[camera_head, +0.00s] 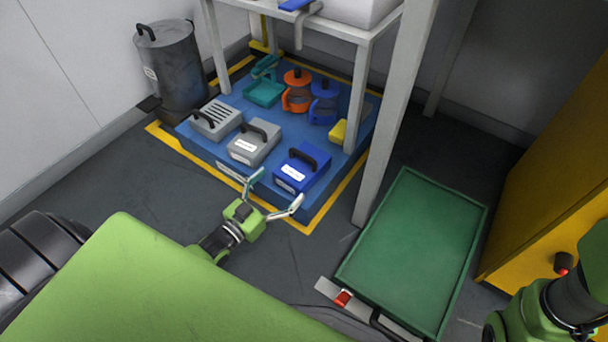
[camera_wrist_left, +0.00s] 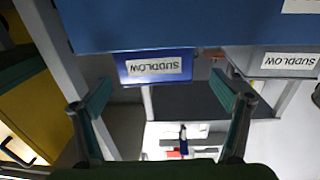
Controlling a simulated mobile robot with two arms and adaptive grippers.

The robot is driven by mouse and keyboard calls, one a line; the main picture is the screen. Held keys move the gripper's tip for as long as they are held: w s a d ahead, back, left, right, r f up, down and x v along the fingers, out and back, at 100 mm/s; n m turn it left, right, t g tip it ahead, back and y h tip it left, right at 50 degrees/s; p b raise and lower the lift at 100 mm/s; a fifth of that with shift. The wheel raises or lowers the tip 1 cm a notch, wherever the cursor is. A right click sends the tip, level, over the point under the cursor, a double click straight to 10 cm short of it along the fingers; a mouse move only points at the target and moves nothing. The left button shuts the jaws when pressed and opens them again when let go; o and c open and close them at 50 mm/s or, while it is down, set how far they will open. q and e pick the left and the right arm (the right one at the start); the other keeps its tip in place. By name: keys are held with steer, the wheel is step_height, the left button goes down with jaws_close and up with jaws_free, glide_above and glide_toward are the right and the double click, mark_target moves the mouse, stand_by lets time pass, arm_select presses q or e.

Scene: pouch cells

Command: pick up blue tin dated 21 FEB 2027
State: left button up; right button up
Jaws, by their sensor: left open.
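A blue tin (camera_head: 313,173) with a black top handle and a white front label sits at the front right of the blue platform (camera_head: 202,153). In the left wrist view the tin (camera_wrist_left: 155,66) appears upside down; its label reads SUDDLOW, and I can read no date. My left gripper (camera_head: 280,186) is open and empty in front of the tin, its fingers pointing toward the platform. In the left wrist view the tin lies between and beyond the spread fingers (camera_wrist_left: 161,82). My right gripper is out of view.
A grey tin (camera_head: 246,152) stands left of the blue one, with a slotted grey box (camera_head: 215,122) beyond. Orange (camera_head: 297,95) and blue (camera_head: 323,108) pots stand behind. A white table leg (camera_head: 383,135) rises close on the right. A green flat cart (camera_head: 415,245) stands right.

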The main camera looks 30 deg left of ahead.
mark_target(300, 166)
arm_select(q)
steer(key=w, duration=0.2)
steer(key=shift+w+d+b, duration=0.35)
steer(key=shift+w+b, duration=0.05)
steer(key=w+b, duration=0.2)
steer(key=w+d+b, duration=0.1)
steer(key=w, duration=0.1)
steer(key=shift+w+d+f+b, duration=0.1)
steer(key=shift+w+d+b, duration=0.15)
steer(key=shift+b, duration=0.15)
steer(key=shift+w, duration=0.2)
steer(key=c, duration=2)
steer(key=shift+w+r, duration=0.15)
steer(key=shift+r, duration=0.3)
steer(key=shift+c, duration=0.2)
